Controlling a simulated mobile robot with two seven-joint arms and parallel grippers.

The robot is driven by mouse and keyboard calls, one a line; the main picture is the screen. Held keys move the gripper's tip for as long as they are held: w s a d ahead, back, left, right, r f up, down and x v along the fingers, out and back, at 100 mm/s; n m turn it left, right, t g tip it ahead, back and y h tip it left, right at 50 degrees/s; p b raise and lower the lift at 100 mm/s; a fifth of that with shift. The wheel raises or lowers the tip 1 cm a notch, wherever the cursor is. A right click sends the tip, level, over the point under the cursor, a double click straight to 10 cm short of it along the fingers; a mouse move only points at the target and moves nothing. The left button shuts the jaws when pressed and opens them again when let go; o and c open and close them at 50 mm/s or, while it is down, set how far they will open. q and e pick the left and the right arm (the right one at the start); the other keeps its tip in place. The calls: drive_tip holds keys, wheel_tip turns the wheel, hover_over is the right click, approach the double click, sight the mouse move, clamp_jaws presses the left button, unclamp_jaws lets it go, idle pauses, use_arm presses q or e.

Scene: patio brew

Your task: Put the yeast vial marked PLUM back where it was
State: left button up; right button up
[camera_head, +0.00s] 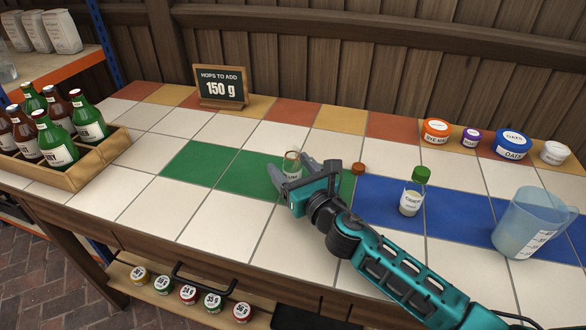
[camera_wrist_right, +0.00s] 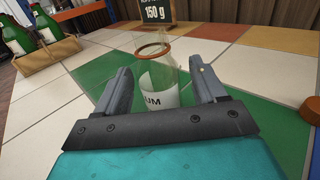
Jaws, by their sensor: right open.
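A clear glass vial (camera_head: 291,165) with an orange-brown rim and a white label stands upright on the green tiles (camera_head: 240,172). Its label reads "UM" in the right wrist view (camera_wrist_right: 160,96); the rest is hidden. My right gripper (camera_head: 292,178) is open, its fingers on either side of the vial. I cannot tell whether they touch it. An orange-brown cap (camera_head: 358,169) lies on the tiles right of the gripper. A second vial (camera_head: 412,195) with a green cap and pale contents stands on the blue tiles (camera_head: 375,197). My left gripper is not in view.
A blue measuring jug (camera_head: 527,222) stands at the right. Several lidded tubs (camera_head: 512,144) line the back right. A hops sign reading 150 g (camera_head: 221,86) stands at the back. A wooden bottle crate (camera_head: 94,158) is at the left. Lidded jars (camera_head: 188,294) sit on a lower shelf.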

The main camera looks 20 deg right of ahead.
drive_tip(key=shift+r, duration=0.15)
drive_tip(key=shift+s, duration=0.2)
drive_tip(key=s, duration=0.3)
drive_tip(key=s+d, duration=0.1)
drive_tip(key=s, duration=0.3)
drive_tip(key=s+d, duration=0.1)
drive_tip(key=s, duration=0.3)
drive_tip(key=shift+d, duration=0.1)
drive_tip(key=shift+s, duration=0.2)
